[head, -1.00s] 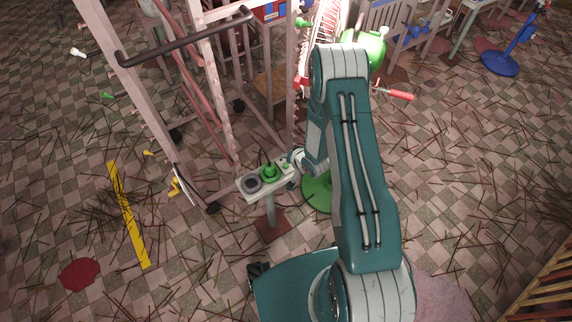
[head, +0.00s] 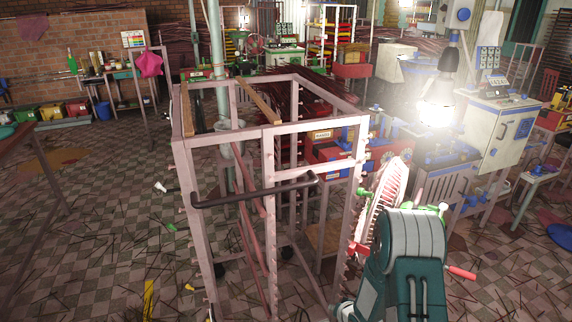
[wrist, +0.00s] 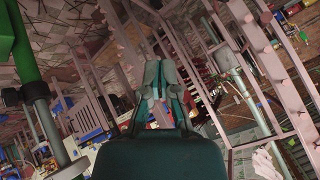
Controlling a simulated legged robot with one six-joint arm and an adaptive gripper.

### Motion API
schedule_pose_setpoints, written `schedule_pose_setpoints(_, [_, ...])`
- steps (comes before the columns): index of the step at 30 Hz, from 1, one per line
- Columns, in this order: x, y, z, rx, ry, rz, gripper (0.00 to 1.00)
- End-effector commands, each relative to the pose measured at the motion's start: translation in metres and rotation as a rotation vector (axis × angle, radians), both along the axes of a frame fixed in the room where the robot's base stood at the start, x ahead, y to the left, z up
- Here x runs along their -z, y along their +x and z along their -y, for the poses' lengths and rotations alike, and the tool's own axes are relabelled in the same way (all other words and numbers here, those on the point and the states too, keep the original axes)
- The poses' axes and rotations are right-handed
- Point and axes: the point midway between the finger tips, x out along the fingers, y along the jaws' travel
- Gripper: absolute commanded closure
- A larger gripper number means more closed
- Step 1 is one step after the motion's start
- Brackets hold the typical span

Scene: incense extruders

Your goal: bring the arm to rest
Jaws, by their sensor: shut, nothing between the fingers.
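My gripper (wrist: 159,74) shows in the middle of the wrist view. Its two fingers are together, with nothing held between them. In the head view my teal and grey arm is folded at the lower right, beside the rack, and the gripper itself is hidden or out of the picture. The wrist view is tilted, with rack bars beyond the fingers.
A pale pink wheeled rack (head: 272,132) with a dark handle (head: 255,192) stands close, left of my arm. A toothed white wheel (head: 385,205) and a red-handled tool (head: 461,272) are near the arm. Sticks litter the checkered floor (head: 110,235). A green post (wrist: 25,60) shows at left.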

Motion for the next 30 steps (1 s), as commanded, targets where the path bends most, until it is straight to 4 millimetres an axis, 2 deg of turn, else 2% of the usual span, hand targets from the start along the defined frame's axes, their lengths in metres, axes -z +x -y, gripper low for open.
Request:
schedule_pose_setpoints(1, [-0.024,0.007,0.004,-0.001,-0.036,0.011,1.0])
schedule_pose_setpoints(6, [-0.086,0.012,0.014,-0.003,-0.151,0.003,1.0])
schedule_pose_setpoints(14, [-0.178,-0.004,0.025,0.0,-0.288,-0.022,1.0])
schedule_pose_setpoints(18, [-0.224,-0.023,0.027,-0.001,-0.343,-0.042,1.0])
schedule_pose_setpoints(23, [-0.271,-0.051,0.027,-0.007,-0.39,-0.068,1.0])
schedule_pose_setpoints(30, [-0.33,-0.108,0.021,-0.032,-0.43,-0.108,1.0])
